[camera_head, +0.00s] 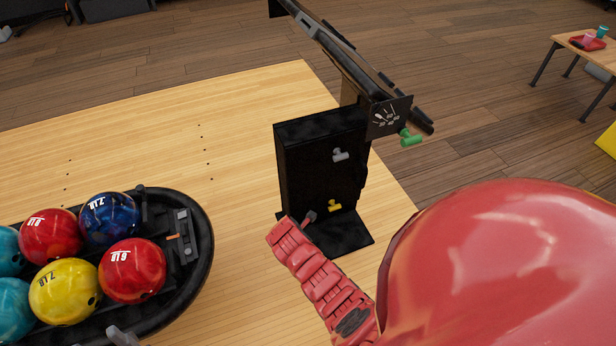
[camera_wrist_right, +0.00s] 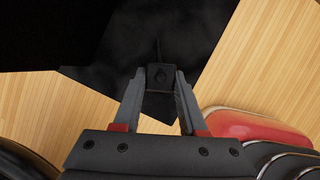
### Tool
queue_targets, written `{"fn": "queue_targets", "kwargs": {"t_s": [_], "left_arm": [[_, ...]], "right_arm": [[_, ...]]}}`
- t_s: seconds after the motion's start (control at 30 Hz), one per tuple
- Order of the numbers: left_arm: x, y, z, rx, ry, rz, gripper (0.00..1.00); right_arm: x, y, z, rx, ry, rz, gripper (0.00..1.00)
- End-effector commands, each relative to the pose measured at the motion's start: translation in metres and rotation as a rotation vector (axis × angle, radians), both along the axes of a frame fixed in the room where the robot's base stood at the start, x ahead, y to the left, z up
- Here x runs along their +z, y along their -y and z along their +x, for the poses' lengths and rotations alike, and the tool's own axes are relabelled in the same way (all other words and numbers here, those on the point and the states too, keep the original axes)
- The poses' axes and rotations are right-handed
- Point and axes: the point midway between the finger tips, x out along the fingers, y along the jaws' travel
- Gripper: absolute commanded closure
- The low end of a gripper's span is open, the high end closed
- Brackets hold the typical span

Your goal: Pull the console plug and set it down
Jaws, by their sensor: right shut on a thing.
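The black console (camera_head: 312,160) stands upright on a flat base plate. It bears a grey knob-like piece (camera_head: 340,155) high on its face and a yellow one (camera_head: 334,206) lower down. My red right arm reaches in from the right to the console's foot; its fingers are mostly hidden in the head view. In the right wrist view, my right gripper (camera_wrist_right: 160,82) is shut on a small dark square block, the plug (camera_wrist_right: 160,76), with a thin dark line, perhaps a cable, beyond it. Whether the plug still touches the console is unclear.
A black ball return (camera_head: 205,245) with several coloured bowling balls stands at left. A dark arm-like fixture (camera_head: 345,55) with a dial plate (camera_head: 389,117) and green piece (camera_head: 411,138) rises behind the console. The wooden surface (camera_head: 235,130) between is clear.

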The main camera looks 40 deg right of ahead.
Motion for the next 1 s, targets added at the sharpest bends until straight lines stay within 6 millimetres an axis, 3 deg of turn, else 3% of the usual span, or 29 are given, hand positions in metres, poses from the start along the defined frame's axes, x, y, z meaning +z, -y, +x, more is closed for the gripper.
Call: {"fn": "queue_targets", "kwargs": {"t_s": [0.7, 0.73, 0.9, 1.0], "left_arm": [[-0.0039, 0.0000, 0.0001, 0.000, 0.000, 0.000, 0.50], [-0.0038, 0.0000, 0.0000, 0.000, 0.000, 0.000, 0.50], [-0.0035, 0.0000, 0.0000, 0.000, 0.000, 0.000, 0.50], [-0.0034, 0.0000, 0.0000, 0.000, 0.000, 0.000, 0.50]], "right_arm": [[-0.0092, 0.0002, 0.0002, 0.000, 0.001, 0.000, 1.00], [-0.0093, 0.0003, 0.0001, 0.000, 0.000, 0.000, 0.57], [-0.0088, 0.0002, 0.0001, 0.000, 0.000, 0.000, 0.26], [-0.0088, 0.0002, 0.0001, 0.000, 0.000, 0.000, 0.24]]}}
